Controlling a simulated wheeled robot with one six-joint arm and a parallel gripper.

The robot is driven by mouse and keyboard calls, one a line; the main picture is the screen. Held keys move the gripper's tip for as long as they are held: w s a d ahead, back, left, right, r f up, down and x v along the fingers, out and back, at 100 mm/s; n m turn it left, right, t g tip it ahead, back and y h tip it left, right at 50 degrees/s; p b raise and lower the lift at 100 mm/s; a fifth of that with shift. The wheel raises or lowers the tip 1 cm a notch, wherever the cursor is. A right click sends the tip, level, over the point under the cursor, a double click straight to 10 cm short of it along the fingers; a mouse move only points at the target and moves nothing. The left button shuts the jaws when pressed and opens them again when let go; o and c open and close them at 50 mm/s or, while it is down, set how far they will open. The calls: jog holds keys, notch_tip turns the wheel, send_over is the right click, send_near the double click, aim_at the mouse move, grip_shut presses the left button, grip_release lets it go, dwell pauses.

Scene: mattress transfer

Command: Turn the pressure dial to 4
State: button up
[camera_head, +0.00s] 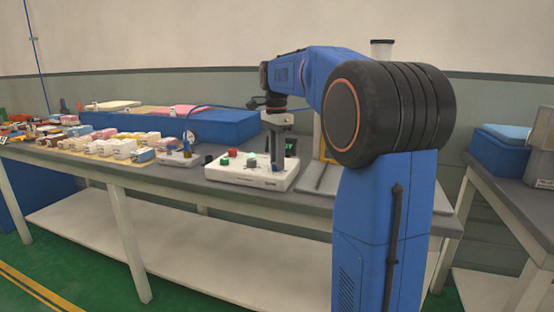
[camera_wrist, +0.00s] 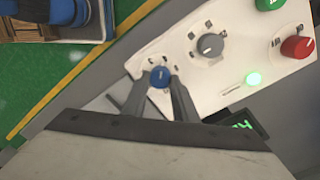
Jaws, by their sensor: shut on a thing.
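The white control box (camera_head: 247,177) stands on the grey table. In the wrist view its white panel (camera_wrist: 165,35) carries a blue knob (camera_wrist: 160,77) near one corner, with small marks around it. My gripper (camera_wrist: 161,84) is shut on the blue knob, one finger on each side. The knob shows a light pointer line. I cannot read its marks, so the set number cannot be told. In the head view my gripper (camera_head: 277,160) points down at the right part of the box, and the blue knob is hard to make out there.
The panel also has a grey knob (camera_wrist: 210,45), a red knob (camera_wrist: 297,46), a lit green lamp (camera_wrist: 253,78) and a green button (camera_wrist: 268,4). A dark display (camera_wrist: 238,128) with green characters stands beside the box. Several small boxes (camera_head: 120,147) crowd the table's left.

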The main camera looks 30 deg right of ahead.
jog(key=shift+m, duration=0.5)
jog(key=o, duration=1)
jog(key=shift+o, duration=0.2)
notch_tip(320, 180, up, 17)
jog(key=shift+w+r, duration=0.2)
jog(key=shift+w, duration=0.15)
jog(key=shift+d, duration=0.1)
